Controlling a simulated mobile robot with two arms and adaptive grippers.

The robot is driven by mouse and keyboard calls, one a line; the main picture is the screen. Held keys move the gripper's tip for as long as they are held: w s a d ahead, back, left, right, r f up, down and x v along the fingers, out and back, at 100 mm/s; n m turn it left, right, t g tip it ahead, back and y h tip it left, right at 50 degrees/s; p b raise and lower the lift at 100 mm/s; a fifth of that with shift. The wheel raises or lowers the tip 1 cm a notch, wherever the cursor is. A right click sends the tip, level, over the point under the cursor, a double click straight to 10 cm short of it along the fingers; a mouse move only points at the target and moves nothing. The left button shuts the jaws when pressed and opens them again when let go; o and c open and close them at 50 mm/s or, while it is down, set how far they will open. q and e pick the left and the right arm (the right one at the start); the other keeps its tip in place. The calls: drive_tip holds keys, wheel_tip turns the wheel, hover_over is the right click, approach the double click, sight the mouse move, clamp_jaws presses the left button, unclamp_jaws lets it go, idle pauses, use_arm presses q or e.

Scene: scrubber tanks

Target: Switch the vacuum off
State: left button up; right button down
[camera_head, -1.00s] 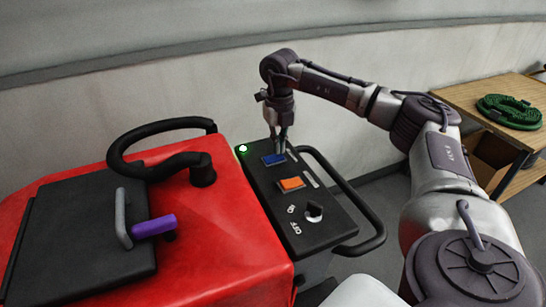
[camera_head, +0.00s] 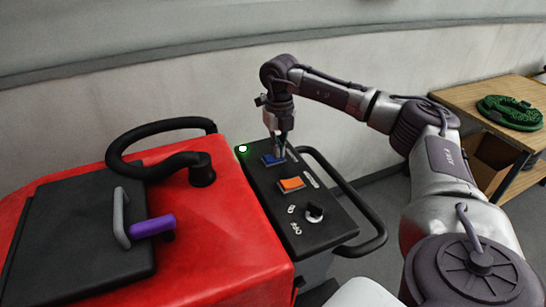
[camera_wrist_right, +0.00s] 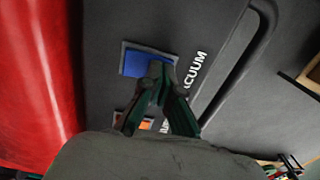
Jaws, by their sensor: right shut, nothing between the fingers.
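The black control panel (camera_head: 268,184) on the red machine carries a blue rocker switch (camera_head: 268,160). In the right wrist view the blue switch (camera_wrist_right: 137,63) sits beside white lettering that reads "VACUUM". My right gripper (camera_head: 279,156) points down with its fingers shut and empty. Its fingertips (camera_wrist_right: 159,72) overlap the lower right corner of the blue switch in the wrist view. They are at or just above its surface; I cannot tell whether they touch. Part of the switch is hidden behind them. A green light (camera_head: 242,149) glows at the panel's far left corner. My left gripper is not in view.
An orange rocker switch (camera_head: 291,184) and a black knob (camera_head: 314,211) sit nearer on the panel. A black handle bar (camera_head: 352,197) runs along the panel's right side. A wooden table (camera_head: 470,96) with a coiled green hose (camera_head: 508,112) stands at the right.

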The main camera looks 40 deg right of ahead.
drive_tip(key=shift+r+p, duration=2.9)
drive_tip(key=shift+r, duration=0.65)
